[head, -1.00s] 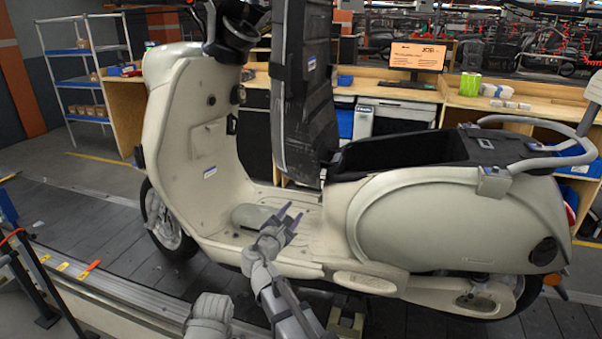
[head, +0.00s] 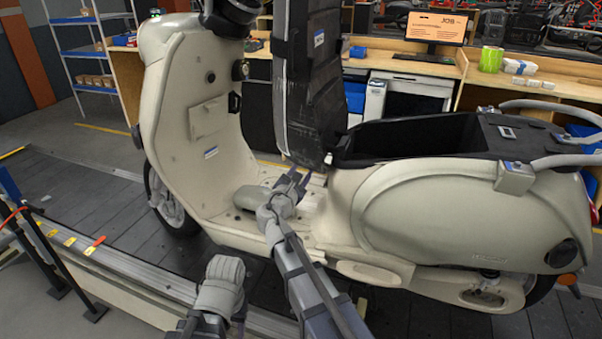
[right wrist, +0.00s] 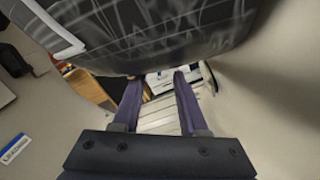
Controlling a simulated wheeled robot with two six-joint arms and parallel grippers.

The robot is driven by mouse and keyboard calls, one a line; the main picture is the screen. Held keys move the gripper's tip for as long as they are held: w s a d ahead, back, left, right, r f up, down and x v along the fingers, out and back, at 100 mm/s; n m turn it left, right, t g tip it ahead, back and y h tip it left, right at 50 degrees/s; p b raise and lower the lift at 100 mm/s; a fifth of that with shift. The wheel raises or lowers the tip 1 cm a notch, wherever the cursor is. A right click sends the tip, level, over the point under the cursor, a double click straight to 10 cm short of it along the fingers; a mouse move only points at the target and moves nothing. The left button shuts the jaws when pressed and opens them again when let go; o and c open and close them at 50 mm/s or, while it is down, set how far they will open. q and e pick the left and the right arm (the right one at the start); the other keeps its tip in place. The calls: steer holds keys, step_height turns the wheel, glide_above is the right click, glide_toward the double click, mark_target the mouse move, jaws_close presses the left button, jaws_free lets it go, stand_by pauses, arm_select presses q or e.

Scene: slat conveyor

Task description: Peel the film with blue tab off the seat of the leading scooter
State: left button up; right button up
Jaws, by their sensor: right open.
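The cream scooter (head: 440,215) stands side-on on the conveyor. Its dark seat (head: 310,90) is tipped upright, with a small blue-and-white label (head: 319,39) near its top and a small pale spot (head: 328,158) at its lower end. In the right wrist view the seat (right wrist: 190,35) fills the top, with glossy, streaky film-like marks and a pale strip (right wrist: 45,25). I cannot clearly make out a blue tab. My right gripper (head: 292,180) is open and empty just below the seat's lower end, above the footboard. My left wrist (head: 222,285) is low in front; its fingers are hidden.
The open storage well (head: 415,138) lies right of the seat, and the leg shield (head: 195,130) stands left. The slatted conveyor (head: 75,205) runs beneath. A workbench with a monitor (head: 436,27) is behind. Black posts (head: 65,260) stand at front left.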

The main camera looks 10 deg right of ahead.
steer(key=x, duration=0.6)
steer(key=shift+w+d, duration=0.1)
steer(key=shift+w, duration=0.05)
steer(key=shift+c, duration=0.3)
jaws_close()
